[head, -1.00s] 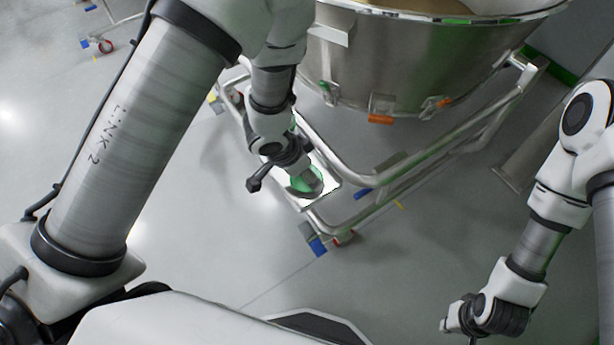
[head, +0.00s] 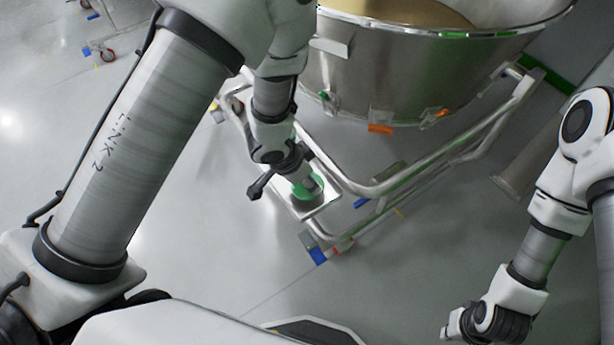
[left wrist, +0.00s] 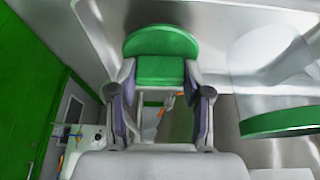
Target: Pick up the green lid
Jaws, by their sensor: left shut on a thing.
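The green lid (head: 308,189) shows in the head view at the tip of my left gripper (head: 305,184), above a small pale platform (head: 325,205) on the cart. In the left wrist view the lid (left wrist: 160,58) is a round green piece between the fingertips of my left gripper (left wrist: 160,90). The left gripper is shut on it. I cannot tell whether the lid touches the platform. My right gripper (head: 460,325) is low at the right, away from the lid; its fingers are too unclear to judge.
A large steel vessel (head: 400,75) with tan powder stands on the cart's tubular frame (head: 440,165), close behind the left gripper. Another green-edged round thing (left wrist: 285,121) is at the right of the left wrist view. Open floor (head: 230,250) lies left of the cart.

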